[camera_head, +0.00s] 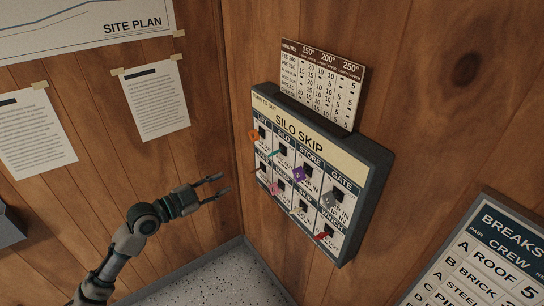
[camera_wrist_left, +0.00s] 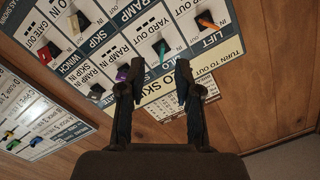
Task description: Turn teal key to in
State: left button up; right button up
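The key board (camera_head: 360,208) headed "SILO SKIP" hangs on the wood wall, with keys in two rows. The teal key (camera_head: 276,151) is in the upper row, second column from the left, between the orange key (camera_head: 254,135) and the purple key (camera_head: 299,174). It also shows in the left wrist view (camera_wrist_left: 161,47), where the board appears upside down. My left gripper (camera_head: 225,184) is open and empty, left of the board and apart from it. In the left wrist view its fingers (camera_wrist_left: 161,78) stand apart, below the teal key in the picture. My right gripper is not in view.
Neighbouring keys are close: a grey key (camera_head: 329,199), a pink key (camera_head: 275,187) and a red key (camera_head: 322,236). A chart (camera_head: 323,80) is above the board; a "Breaks" board (camera_head: 480,260) is at right. Free air lies between gripper and board.

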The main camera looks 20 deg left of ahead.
pick_arm(q)
jog(key=m+h, duration=0.1)
jog(key=m, duration=0.1)
send_near(270, 155)
jog(key=p+x, duration=0.3)
jog(key=x, duration=0.7)
jog(key=shift+w+d, duration=0.1)
jog(key=shift+d, duration=0.25)
jog(key=shift+w+a, duration=0.15)
jog(key=shift+a+f, duration=0.1)
jog(key=shift+a, duration=0.15)
grip_shut()
jog(key=shift+d, duration=0.15)
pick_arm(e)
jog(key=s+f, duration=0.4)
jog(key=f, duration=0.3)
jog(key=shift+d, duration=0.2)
